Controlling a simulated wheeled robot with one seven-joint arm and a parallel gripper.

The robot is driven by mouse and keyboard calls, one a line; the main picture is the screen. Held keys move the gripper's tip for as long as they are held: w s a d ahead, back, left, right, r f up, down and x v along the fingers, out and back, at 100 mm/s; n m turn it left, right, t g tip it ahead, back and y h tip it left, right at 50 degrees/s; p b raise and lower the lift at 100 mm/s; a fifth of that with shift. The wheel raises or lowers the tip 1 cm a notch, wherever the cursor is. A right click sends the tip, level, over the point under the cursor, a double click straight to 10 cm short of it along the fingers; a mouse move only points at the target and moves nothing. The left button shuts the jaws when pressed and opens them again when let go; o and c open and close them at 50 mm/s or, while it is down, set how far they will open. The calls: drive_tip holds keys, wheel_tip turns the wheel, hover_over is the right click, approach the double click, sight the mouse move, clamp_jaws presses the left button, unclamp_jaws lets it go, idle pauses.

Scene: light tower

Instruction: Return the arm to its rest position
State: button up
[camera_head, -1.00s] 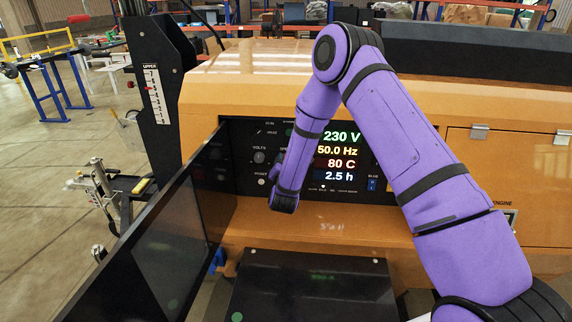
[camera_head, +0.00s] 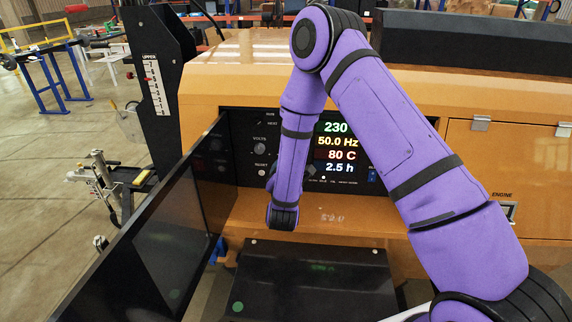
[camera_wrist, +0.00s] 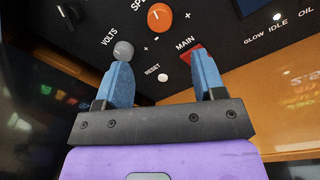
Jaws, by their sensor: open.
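My purple arm crosses the head view, with its elbow high in front of the orange machine (camera_head: 235,90) and its forearm hanging down before the black control panel (camera_head: 243,150). My gripper (camera_wrist: 162,85) shows in the wrist view, with two blue fingers spread apart and nothing between them. In that view the panel lies beyond the fingertips, with a grey VOLTS knob (camera_wrist: 123,50), an orange knob (camera_wrist: 159,17), a red MAIN switch (camera_wrist: 191,53) and a white RESET button (camera_wrist: 162,77). The fingers are hidden behind my forearm in the head view.
An open black door (camera_head: 150,235) stands left of the panel. A lit display (camera_head: 337,148) reads 50.0 Hz, 80 C and 2.5 h. A dark box-like surface (camera_head: 310,285) lies below my forearm. A black mast (camera_head: 155,75) stands at the left; floor beyond it is partly clear.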

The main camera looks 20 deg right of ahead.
drive_tip(key=shift+s+a, duration=0.15)
drive_tip(key=shift+s, duration=0.4)
drive_tip(key=s+d+r+m+g+h, duration=0.6)
drive_tip(key=d+r, duration=0.3)
drive_tip(key=r, duration=0.3)
drive_tip(key=s+d+r+m+g+h, duration=0.3)
drive_tip(key=s+d+r+m+g, duration=0.35)
drive_tip(key=d+r+m, duration=0.35)
drive_tip(key=s+r+m+g+y, duration=0.2)
drive_tip(key=s+r+m+y, duration=0.1)
drive_tip(key=s, duration=0.5)
drive_tip(key=s+r+m+g+y, duration=0.2)
drive_tip(key=s+r+g+y, duration=0.15)
drive_tip(key=s, duration=0.35)
drive_tip(key=s+a+r+m+t+y, duration=0.4)
drive_tip(key=s+a+t+y, duration=0.2)
drive_tip(key=s+a+y, duration=0.2)
drive_tip(key=shift+s+a+r+m, duration=0.25)
drive_tip(key=shift+s+a+m, duration=0.05)
drive_tip(key=shift+s+a, duration=0.15)
